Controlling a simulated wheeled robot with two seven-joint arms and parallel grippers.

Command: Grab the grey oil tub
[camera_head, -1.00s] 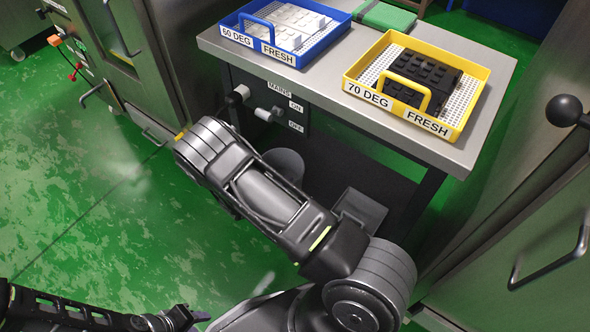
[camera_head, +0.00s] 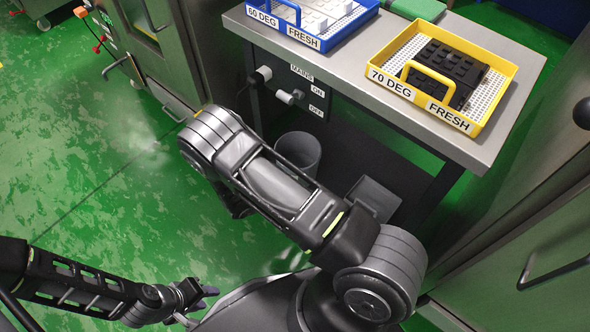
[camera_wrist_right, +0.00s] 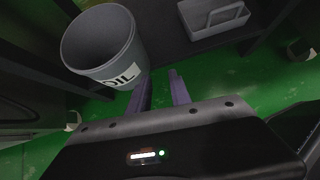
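The grey oil tub (camera_wrist_right: 104,45) is a round open bucket with a white OIL label, upright at the upper left of the right wrist view. It also shows under the table in the head view (camera_head: 300,148), partly hidden by my right arm. My right gripper (camera_wrist_right: 162,88) has its two fingers apart with nothing between them, just to the right of and in front of the tub. In the head view the right gripper is hidden behind its arm. My left gripper (camera_head: 197,297) is at the bottom left, away from the tub; its finger opening is unclear.
A grey caddy with a handle (camera_wrist_right: 214,18) stands right of the tub. The steel table (camera_head: 412,125) above carries a yellow tray (camera_head: 508,83) with black parts and a blue tray (camera_head: 300,38) with white parts. Green floor at left is clear.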

